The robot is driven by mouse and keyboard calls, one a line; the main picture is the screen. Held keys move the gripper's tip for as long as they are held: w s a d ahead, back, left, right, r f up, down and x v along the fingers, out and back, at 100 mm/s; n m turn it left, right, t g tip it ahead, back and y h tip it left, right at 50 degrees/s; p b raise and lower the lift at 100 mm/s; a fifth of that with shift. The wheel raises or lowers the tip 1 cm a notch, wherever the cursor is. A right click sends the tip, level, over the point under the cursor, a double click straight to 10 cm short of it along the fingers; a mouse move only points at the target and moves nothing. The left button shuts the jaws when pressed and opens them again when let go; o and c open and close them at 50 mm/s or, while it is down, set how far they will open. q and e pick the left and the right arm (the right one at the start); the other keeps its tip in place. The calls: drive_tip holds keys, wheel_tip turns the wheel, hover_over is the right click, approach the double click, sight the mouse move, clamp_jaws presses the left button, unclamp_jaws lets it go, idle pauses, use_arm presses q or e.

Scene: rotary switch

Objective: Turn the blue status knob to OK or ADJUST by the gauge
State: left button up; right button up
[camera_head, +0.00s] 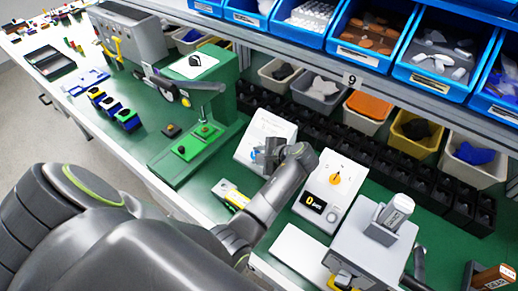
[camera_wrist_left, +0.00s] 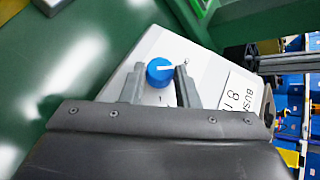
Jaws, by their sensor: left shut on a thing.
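The blue knob (camera_wrist_left: 159,72) sits on a sloped white box, between the two fingers of my left gripper (camera_wrist_left: 158,84). The fingers are closed on its sides. A white pointer line on the knob points right in the left wrist view, toward a small mark by the right finger. In the head view the white box (camera_head: 262,127) stands mid-bench, and my left gripper (camera_head: 268,154) reaches it from the right, largely hiding the knob. The words around the knob are not readable. My right gripper is not in view.
Right of my left arm stands a white panel (camera_head: 322,215) with an orange dial (camera_head: 335,180) and a black display. A green press (camera_head: 222,98) stands left. Black bins (camera_head: 345,140) line the back, under blue shelf bins (camera_head: 365,28).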

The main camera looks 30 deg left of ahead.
use_arm(q)
drive_tip(key=p, duration=0.1)
drive_tip(key=n+g+h, duration=0.1)
drive_tip(key=n+g+p, duration=0.1)
drive_tip(key=shift+w+a+r+h+p, duration=0.2)
drive_tip(key=shift+w+r+h+p, duration=0.05)
drive_tip(key=shift+r+h+p, duration=0.15)
drive_tip(key=shift+f+n+g+h+p, duration=0.15)
drive_tip(key=shift+n+g+h+p, duration=0.4)
drive_tip(key=shift+n, duration=0.25)
drive_tip(key=o, duration=1)
drive_tip(key=shift+a+f, duration=0.1)
drive_tip(key=shift+w, duration=0.1)
